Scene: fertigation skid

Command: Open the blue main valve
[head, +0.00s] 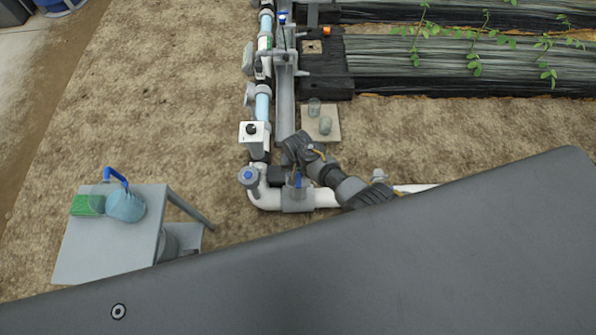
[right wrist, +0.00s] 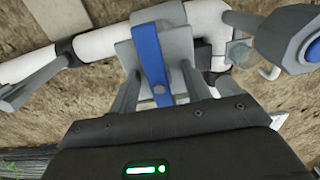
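The blue main valve lever (head: 298,181) sits on a grey valve body on the white pipe at the lower corner of the pipework. In the right wrist view the blue lever (right wrist: 148,55) points toward my gripper. My right gripper (head: 297,166) is at this valve, its arm coming in from the right. In the right wrist view the right gripper (right wrist: 157,75) has its grey fingers apart, one on each side of the lever, with gaps showing. The fingertips are partly hard to tell from the grey valve body. My left gripper is not in view.
A round blue knob (head: 248,175) stands just left of the valve; it also shows in the right wrist view (right wrist: 311,50). A grey table (head: 140,245) at left holds a blue-handled jug (head: 125,206). Jars stand on a pale slab (head: 331,113) behind the gripper. Bare soil lies left.

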